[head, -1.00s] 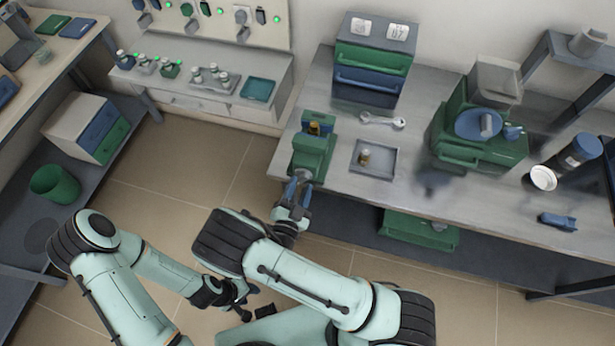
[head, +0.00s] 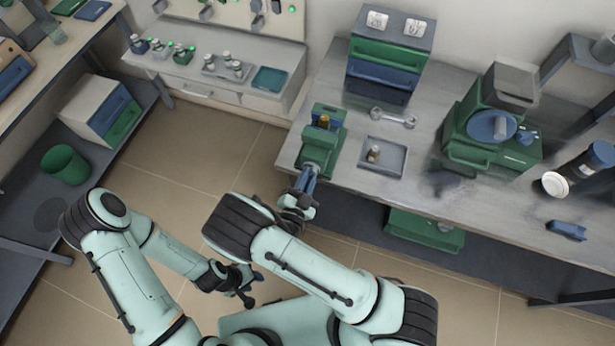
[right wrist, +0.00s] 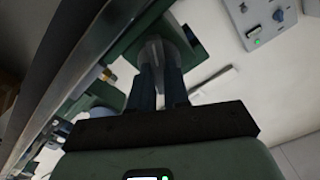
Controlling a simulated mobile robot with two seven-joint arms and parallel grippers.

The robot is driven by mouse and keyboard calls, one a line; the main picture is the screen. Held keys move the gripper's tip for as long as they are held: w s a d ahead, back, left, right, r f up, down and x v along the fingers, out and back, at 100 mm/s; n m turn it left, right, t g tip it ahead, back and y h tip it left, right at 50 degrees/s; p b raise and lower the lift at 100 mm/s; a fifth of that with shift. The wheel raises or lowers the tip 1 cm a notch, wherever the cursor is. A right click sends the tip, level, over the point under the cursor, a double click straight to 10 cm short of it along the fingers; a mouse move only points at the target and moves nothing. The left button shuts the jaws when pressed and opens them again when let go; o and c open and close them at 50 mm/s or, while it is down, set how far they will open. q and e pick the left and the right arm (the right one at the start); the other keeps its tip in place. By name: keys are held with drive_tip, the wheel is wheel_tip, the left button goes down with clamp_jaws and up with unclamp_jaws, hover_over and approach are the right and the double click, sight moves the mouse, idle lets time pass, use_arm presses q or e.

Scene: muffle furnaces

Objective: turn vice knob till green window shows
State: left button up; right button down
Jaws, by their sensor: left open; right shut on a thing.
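The green vice (head: 322,145) stands at the front left edge of the grey workbench, with a brass-coloured piece (head: 324,121) between its jaws. My right gripper (head: 306,178) is at the front end of the vice, shut on its knob. In the right wrist view, the grey knob (right wrist: 153,52) sits between the two dark blue fingers, against the green vice body (right wrist: 128,35). The fingers hide part of the knob. I cannot make out a green window on the vice. My left gripper (head: 245,290) is open and empty above the floor, away from the bench.
A wrench (head: 393,117) and a tray (head: 398,160) with a small brass-coloured part lie right of the vice. A drawer unit (head: 388,55) stands behind. A green machine (head: 492,135) is farther right. Floor left of the bench is clear up to a shelf with a green bin (head: 65,164).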

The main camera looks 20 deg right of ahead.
use_arm(q)
drive_tip(key=w+r+p, duration=0.2)
drive_tip(key=w+r, duration=0.1)
use_arm(e)
drive_tip(key=m, duration=0.7)
drive_tip(key=shift+d+f, duration=0.1)
use_arm(q)
drive_tip(key=s+f+g+b, duration=0.1)
drive_tip(key=s+f+b, duration=0.8)
drive_tip(key=f, duration=0.5)
drive_tip(key=shift+s+b, duration=0.2)
drive_tip(key=shift+b, duration=1.05)
use_arm(e)
drive_tip(key=shift+w+a+f+m, duration=0.1)
drive_tip(key=shift+a+f+m, duration=0.05)
drive_tip(key=shift+m, duration=7.65)
drive_tip(key=shift+w+a+f+m, duration=0.1)
drive_tip(key=shift+m, duration=7.7)
use_arm(q)
drive_tip(key=shift+f, duration=0.15)
